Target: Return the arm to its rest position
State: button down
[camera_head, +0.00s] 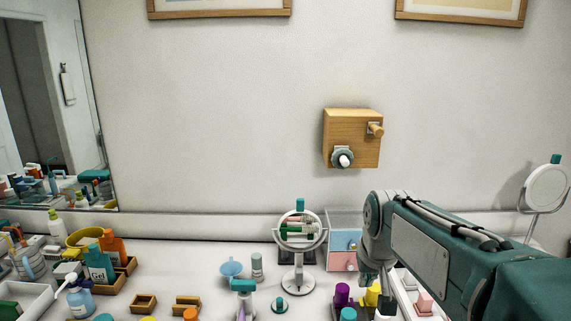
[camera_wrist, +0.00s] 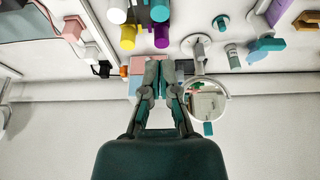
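My arm (camera_head: 430,240) reaches in from the right of the head view, teal and grey, with its wrist joint near the middle right. My gripper (camera_head: 368,285) hangs below the wrist, over the vanity in front of the blue and pink drawer box (camera_head: 342,258). Its tips are hard to make out there. In the wrist view my gripper (camera_wrist: 160,68) has its two fingers close together, shut, with no object visible between them.
A round mirror on a stand (camera_head: 300,235) is just left of my gripper; it also shows in the wrist view (camera_wrist: 207,100). Purple (camera_head: 342,294) and yellow bottles stand below. A wooden wall box (camera_head: 352,135) is above. Another mirror (camera_head: 547,188) stands right. Clutter fills the left.

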jog(key=s+f+t, duration=0.1)
jog(key=s+f, duration=0.2)
jog(key=s, duration=1.6)
jog(key=shift+s+t, duration=0.3)
jog(key=shift+t, duration=0.1)
